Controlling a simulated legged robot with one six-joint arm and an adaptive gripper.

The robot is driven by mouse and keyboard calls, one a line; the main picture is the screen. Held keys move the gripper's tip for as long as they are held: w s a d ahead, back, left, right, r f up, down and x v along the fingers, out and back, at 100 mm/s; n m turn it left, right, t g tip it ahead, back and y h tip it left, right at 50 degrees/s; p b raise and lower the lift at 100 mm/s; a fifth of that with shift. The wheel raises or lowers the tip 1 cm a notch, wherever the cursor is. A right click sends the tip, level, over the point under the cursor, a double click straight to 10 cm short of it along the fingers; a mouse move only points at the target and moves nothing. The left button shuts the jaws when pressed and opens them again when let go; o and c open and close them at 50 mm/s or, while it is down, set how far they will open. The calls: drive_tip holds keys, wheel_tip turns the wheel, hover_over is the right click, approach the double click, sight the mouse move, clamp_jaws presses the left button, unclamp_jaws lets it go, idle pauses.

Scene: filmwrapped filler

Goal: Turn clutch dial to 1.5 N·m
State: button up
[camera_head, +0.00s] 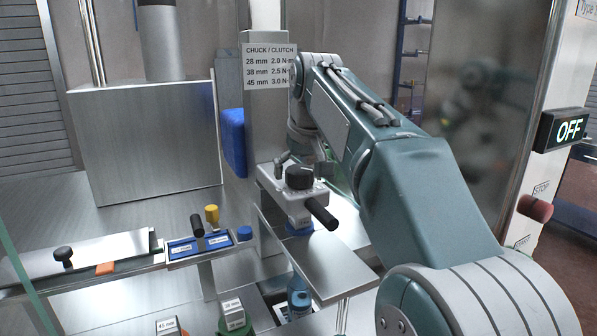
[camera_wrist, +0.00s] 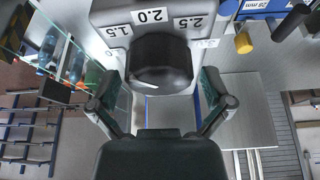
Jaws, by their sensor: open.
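The clutch dial (camera_wrist: 160,62) is a round black knob on a grey housing, with white labels 1.5 (camera_wrist: 121,31), 2.0 (camera_wrist: 150,15) and 2.5 (camera_wrist: 188,22) around its far side. A further label at the right is partly hidden. A short white mark shows at the knob's lower left. In the head view the dial (camera_head: 299,177) sits on top of the clutch head, above a black handle (camera_head: 321,212). My gripper (camera_wrist: 160,88) is open, its fingers on either side of the knob's near side. I cannot tell whether they touch it.
A chuck/clutch chart (camera_head: 269,67) is on the column behind. A blue tray (camera_head: 185,252) with a black-handled tool and yellow knob stands at left. Small labelled boxes (camera_head: 231,307) and a blue bottle (camera_head: 299,297) are below. An OFF sign (camera_head: 569,130) is at right.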

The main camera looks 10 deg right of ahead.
drive_tip(key=v, duration=1.1)
drive_tip(key=shift+r, duration=0.35)
drive_tip(key=shift+s, duration=0.25)
drive_tip(key=s+f, duration=1.1)
drive_tip(key=f, duration=0.4)
drive_tip(key=s+f+m+t, duration=0.1)
drive_tip(key=s+f, duration=1.1)
drive_tip(key=f, duration=0.4)
drive_tip(key=shift+s, duration=0.3)
